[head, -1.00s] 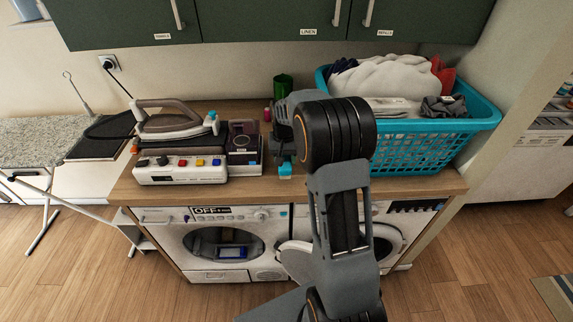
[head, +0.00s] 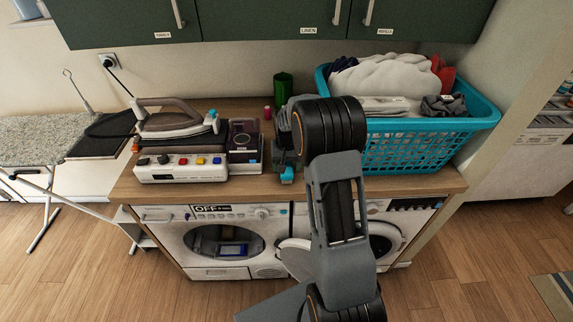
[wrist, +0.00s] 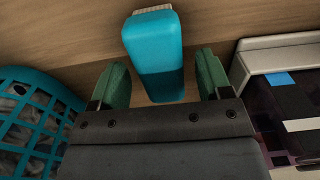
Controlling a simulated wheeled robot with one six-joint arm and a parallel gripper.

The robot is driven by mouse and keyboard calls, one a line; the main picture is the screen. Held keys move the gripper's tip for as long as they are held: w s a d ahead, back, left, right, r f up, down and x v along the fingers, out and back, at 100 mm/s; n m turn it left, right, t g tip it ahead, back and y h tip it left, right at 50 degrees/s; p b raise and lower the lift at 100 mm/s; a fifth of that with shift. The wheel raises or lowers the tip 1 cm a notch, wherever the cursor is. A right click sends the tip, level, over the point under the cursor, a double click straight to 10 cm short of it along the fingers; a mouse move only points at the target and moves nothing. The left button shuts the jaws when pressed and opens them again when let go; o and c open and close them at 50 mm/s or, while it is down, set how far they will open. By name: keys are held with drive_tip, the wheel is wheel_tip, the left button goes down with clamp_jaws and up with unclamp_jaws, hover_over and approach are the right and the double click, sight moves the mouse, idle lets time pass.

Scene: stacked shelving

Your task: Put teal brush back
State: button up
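The teal brush (wrist: 153,52) is a rounded teal block with pale bristles at its far end in the wrist view. It lies between the two green finger pads of my gripper (wrist: 163,80). A gap shows between the brush and the right pad; the left pad is close to its edge, and I cannot tell if they touch. My gripper looks open. In the head view a small teal part of the brush (head: 287,175) shows at my gripper (head: 287,162), over the counter near its front edge. Whether it rests on the wood is hidden.
The wooden counter (head: 240,190) holds an iron (head: 168,122), a white button box (head: 181,168), a dark device (head: 243,141), a green cup (head: 283,86) and a small pink item (head: 267,112). A teal laundry basket (head: 420,145) stands right of my arm. Cabinets (head: 260,20) hang above.

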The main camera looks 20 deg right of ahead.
drive_tip(key=shift+r, duration=0.15)
drive_tip(key=s+a+r+b, duration=0.1)
drive_tip(key=s+r, duration=0.1)
drive_tip(key=r, duration=0.5)
drive_tip(key=s+a+r, duration=0.1)
drive_tip(key=a+r, duration=0.1)
drive_tip(key=r, duration=0.6)
drive_tip(key=s+a+n+t, duration=0.2)
drive_tip(key=s+a, duration=0.1)
drive_tip(key=s, duration=0.6)
drive_tip(key=s+a+n+t, duration=0.2)
drive_tip(key=s+a, duration=0.2)
drive_tip(key=s, duration=0.6)
drive_tip(key=shift+s+a+f+n, duration=0.2)
drive_tip(key=shift+a+f+n, duration=0.05)
drive_tip(key=shift+a+n, duration=0.05)
